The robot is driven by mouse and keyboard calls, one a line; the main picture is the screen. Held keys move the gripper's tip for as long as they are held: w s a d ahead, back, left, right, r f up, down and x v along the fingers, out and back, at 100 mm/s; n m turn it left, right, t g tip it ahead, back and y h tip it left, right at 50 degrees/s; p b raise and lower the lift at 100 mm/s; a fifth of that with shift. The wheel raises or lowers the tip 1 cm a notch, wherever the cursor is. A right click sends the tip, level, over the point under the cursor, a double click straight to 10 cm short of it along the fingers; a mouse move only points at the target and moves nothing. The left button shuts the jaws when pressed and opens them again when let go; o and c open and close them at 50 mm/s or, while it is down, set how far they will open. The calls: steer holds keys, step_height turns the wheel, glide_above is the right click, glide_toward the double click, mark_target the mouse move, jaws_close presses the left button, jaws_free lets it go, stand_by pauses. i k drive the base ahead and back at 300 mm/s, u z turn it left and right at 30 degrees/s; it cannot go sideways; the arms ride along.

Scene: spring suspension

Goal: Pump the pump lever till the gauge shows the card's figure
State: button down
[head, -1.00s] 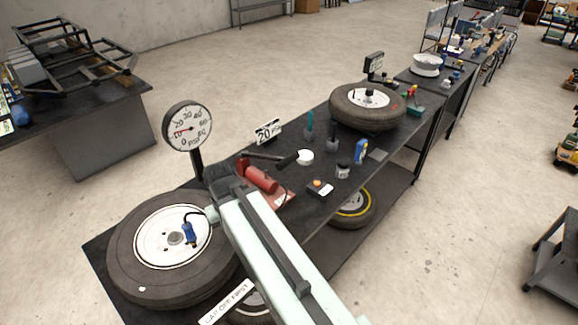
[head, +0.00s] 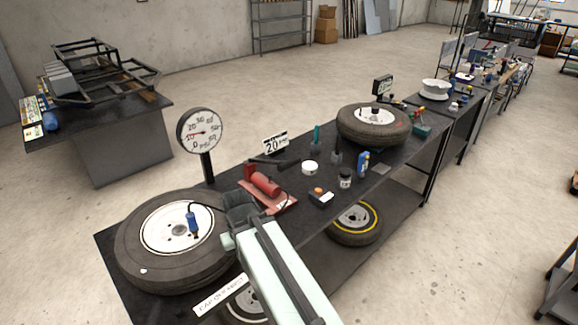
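The red pump (head: 266,185) lies on a red base on the dark bench. Its black pump lever (head: 276,162) runs low above the pump, pointing right. The round white gauge (head: 201,132) stands on a post behind the pump. Its red needle points left, around the 10 mark. The card (head: 275,143) behind the pump reads 20, with smaller lettering. My gripper (head: 240,198) is just left of and in front of the pump, apart from the lever. Its fingers are dark and seen from behind, so I cannot tell whether they are open.
A tyre with a blue valve fitting (head: 192,224) lies at the bench's near left. A white tub (head: 310,168), a small dark box (head: 321,197), a jar (head: 345,178) and a blue bottle (head: 363,163) stand right of the pump. Another tyre (head: 374,126) lies farther back.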

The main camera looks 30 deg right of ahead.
mark_target(283, 166)
steer(key=u, duration=2.7)
steer(key=k, duration=0.85)
steer(key=z, duration=1.1)
steer(key=i, duration=1)
steer(key=u, duration=0.05)
